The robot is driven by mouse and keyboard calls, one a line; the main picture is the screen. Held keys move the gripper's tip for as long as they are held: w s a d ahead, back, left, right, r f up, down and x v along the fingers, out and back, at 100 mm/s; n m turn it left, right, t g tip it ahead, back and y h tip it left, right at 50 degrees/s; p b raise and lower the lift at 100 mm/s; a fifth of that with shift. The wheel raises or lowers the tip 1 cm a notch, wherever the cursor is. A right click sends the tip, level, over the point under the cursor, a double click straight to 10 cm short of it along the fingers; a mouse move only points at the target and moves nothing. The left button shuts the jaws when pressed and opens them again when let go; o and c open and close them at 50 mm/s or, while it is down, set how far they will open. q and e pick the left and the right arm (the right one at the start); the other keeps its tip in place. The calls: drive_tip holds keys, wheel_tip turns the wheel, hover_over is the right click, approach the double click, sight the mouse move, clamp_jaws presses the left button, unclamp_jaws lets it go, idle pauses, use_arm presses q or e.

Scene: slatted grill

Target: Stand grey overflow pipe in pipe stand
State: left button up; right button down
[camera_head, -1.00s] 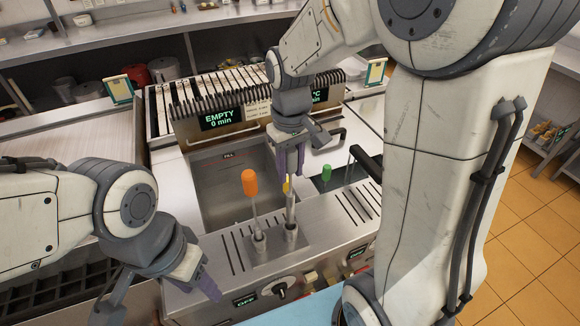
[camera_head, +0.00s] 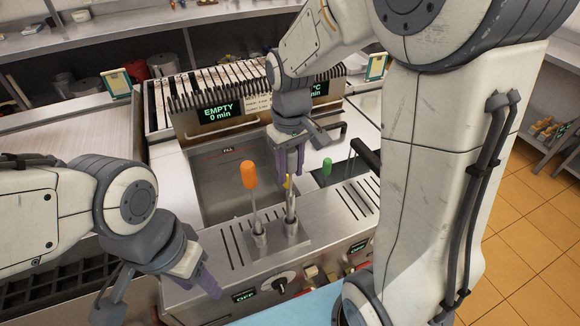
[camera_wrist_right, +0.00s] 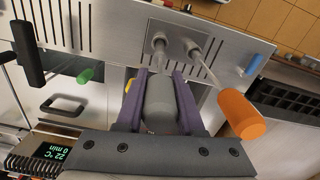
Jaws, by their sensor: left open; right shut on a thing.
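The grey overflow pipe (camera_wrist_right: 158,105) is a grey cylinder between the purple fingers of my right gripper (camera_wrist_right: 160,95), which is shut on it. In the head view my right gripper (camera_head: 290,165) points down above the metal pipe stand (camera_head: 291,232), in line with its right socket. A slim metallic length (camera_head: 290,204) shows between fingers and socket; I cannot tell whether the pipe is inside the socket. The stand (camera_wrist_right: 160,42) also shows in the right wrist view. An orange-handled tool (camera_head: 249,174) stands in the left socket. My left gripper (camera_head: 160,290) is open and empty at lower left.
A sunken basin (camera_head: 225,180) lies behind the stand. A green handle (camera_head: 327,166) and a small yellow handle (camera_wrist_right: 129,86) are near the right gripper. Slotted steel (camera_head: 350,200), a front knob (camera_head: 279,285) and a grill unit with a display (camera_head: 218,112) surround the stand.

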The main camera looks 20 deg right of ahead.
drive_tip(key=shift+f, duration=0.25)
drive_tip(key=shift+c, duration=2.2)
unclamp_jaws()
wheel_tip(320, 180, up, 11)
drive_tip(key=shift+f+b, duration=0.2)
drive_tip(key=shift+b, duration=0.45)
drive_tip(key=shift+a, duration=0.1)
